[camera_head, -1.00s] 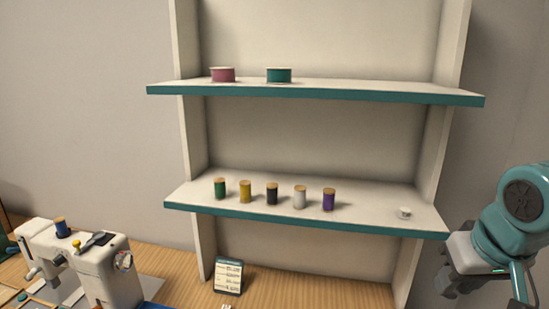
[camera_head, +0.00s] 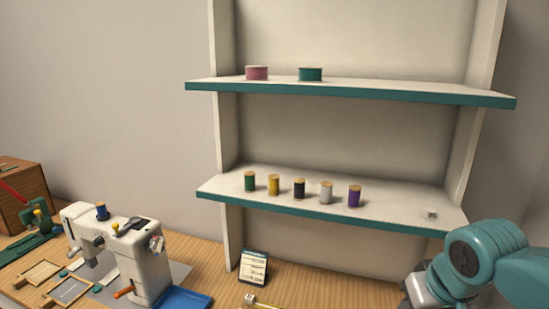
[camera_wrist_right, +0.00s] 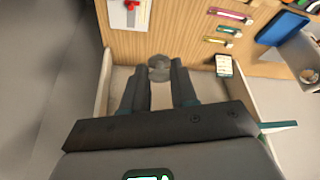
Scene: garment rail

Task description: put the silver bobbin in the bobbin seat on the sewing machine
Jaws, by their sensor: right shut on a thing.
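The silver bobbin (camera_wrist_right: 159,68) is a small grey round piece at the fingertips of my right gripper (camera_wrist_right: 160,70) in the right wrist view; the fingers are shut on it. The white sewing machine (camera_head: 143,262) stands on the table at the lower left of the head view, well left of my right arm. It also shows at the right edge of the right wrist view (camera_wrist_right: 299,55). I cannot make out the bobbin seat. In the head view my right arm is at the lower right and its fingertips do not show. My left gripper is not in view.
A shelf unit (camera_head: 330,222) holds several thread spools and a small whitish piece (camera_head: 430,213) at its right end. A blue tray (camera_head: 184,299) lies beside the machine and a small card (camera_head: 254,268) stands nearby. A wooden box (camera_head: 22,195) is at far left.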

